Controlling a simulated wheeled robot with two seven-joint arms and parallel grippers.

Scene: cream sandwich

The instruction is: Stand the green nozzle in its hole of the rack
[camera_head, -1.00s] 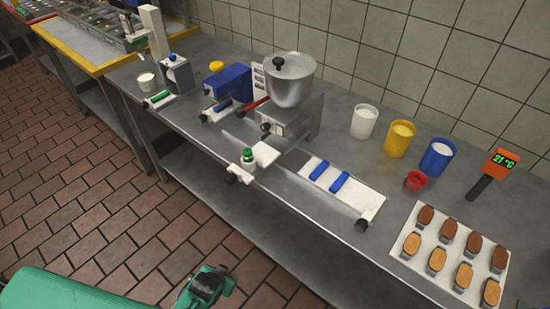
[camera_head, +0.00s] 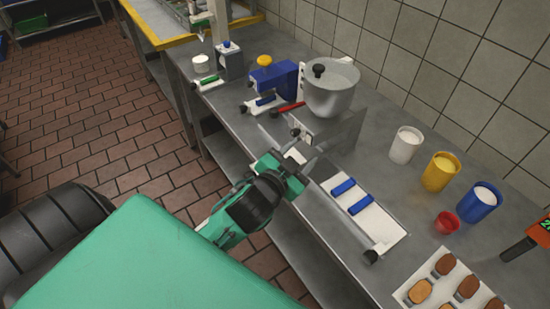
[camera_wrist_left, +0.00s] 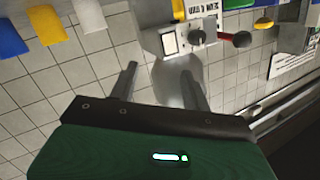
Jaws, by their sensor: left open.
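I see no green nozzle for certain now. The small green-and-white piece that stood at the bench's front edge below the pot machine is hidden behind my left gripper (camera_head: 291,150) in the head view. That gripper is open over the front edge, in front of the pot machine (camera_head: 332,88). In the left wrist view its two fingers (camera_wrist_left: 158,85) are apart with nothing held between them; the machine's grey base (camera_wrist_left: 178,40) shows beyond. I cannot make out the rack or its hole. My right gripper is out of view.
A white board with two blue bars (camera_head: 361,205) lies right of the gripper. White (camera_head: 406,146), yellow (camera_head: 440,173) and blue (camera_head: 478,202) cups and a small red cup (camera_head: 446,222) stand further right. A blue machine (camera_head: 275,79) stands behind left.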

